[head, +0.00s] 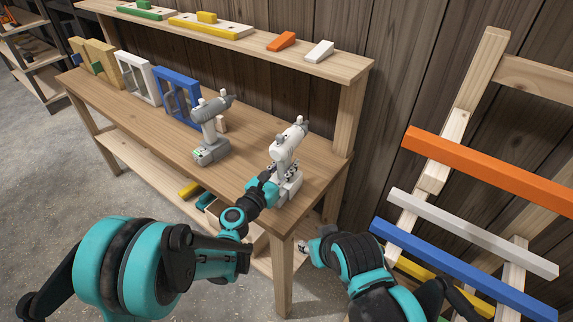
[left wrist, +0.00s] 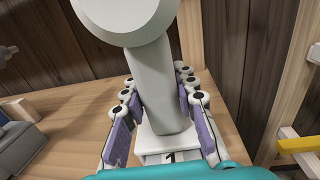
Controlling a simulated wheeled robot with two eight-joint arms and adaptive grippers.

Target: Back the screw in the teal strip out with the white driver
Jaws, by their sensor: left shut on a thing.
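The white driver (head: 289,146) stands upright at the right end of the wooden workbench. My left gripper (head: 274,180) is at its handle, shut on it. In the left wrist view the pads of my left gripper (left wrist: 160,95) lie on both sides of the driver's handle (left wrist: 157,90); its base, marked with a number, is on the bench below. My right gripper (head: 306,246) is low, in front of the bench's right end, and too small to judge. I cannot make out a teal strip or its screw.
A grey driver (head: 211,130) stands left of the white one. Blue (head: 177,95), white and wooden frames stand farther left. An upper shelf (head: 250,44) holds coloured blocks. At right a wooden rack carries orange (head: 490,170), white, blue (head: 460,268) and yellow bars.

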